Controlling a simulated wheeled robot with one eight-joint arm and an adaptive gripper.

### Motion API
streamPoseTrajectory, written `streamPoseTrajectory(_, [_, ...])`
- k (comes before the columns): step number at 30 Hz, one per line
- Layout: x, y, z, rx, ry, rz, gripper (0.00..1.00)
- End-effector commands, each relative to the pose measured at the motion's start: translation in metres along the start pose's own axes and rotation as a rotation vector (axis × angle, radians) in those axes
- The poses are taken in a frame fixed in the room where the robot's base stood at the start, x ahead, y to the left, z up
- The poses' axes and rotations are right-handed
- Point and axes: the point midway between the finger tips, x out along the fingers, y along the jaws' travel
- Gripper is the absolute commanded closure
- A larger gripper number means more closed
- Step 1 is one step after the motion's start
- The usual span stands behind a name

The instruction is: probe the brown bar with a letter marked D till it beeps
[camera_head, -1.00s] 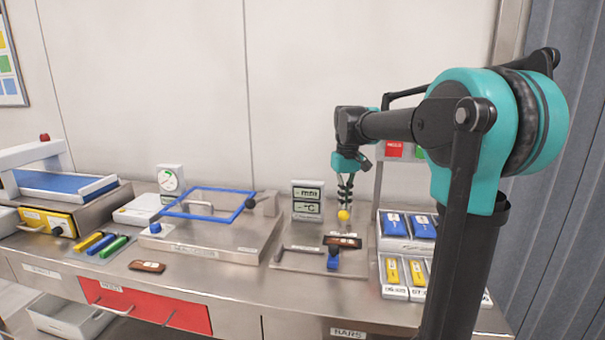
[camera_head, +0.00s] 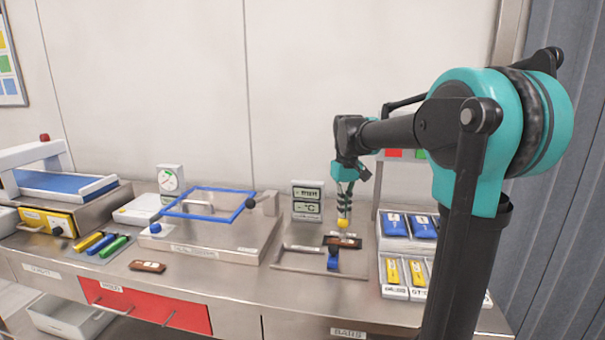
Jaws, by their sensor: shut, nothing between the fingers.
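A brown bar (camera_head: 343,241) lies on the metal fixture plate (camera_head: 300,264) at right of centre, beside a small blue part (camera_head: 333,260). A yellow ball (camera_head: 343,223) sits just above this bar. My gripper (camera_head: 345,210) is shut and points down directly over the yellow ball; whether they touch is hard to tell. A second brown bar (camera_head: 147,267) lies on the bench front, left of centre. The letters on both bars are too small to read. A two-line display (camera_head: 307,200) behind the fixture shows "mm" and "°C" with dashes.
Trays of blue packs (camera_head: 394,224) and yellow packs (camera_head: 392,272) stand close right of the fixture. A flat metal box with a blue frame (camera_head: 207,204) is to its left. Blue, yellow and green bars (camera_head: 102,244) lie further left. Bare bench lies along the front.

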Motion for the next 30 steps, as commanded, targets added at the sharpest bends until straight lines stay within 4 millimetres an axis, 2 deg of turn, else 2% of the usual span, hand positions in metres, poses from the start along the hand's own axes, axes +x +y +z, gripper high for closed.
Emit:
streamPoseTrajectory(7, [0.013, -0.003, 0.004, 0.0, 0.0, 0.0, 1.0])
streamPoseTrajectory(20, [0.017, -0.003, 0.006, 0.0, -0.001, 0.0, 1.0])
streamPoseTrajectory(30, [0.035, -0.005, 0.012, 0.0, -0.005, -0.001, 1.0])
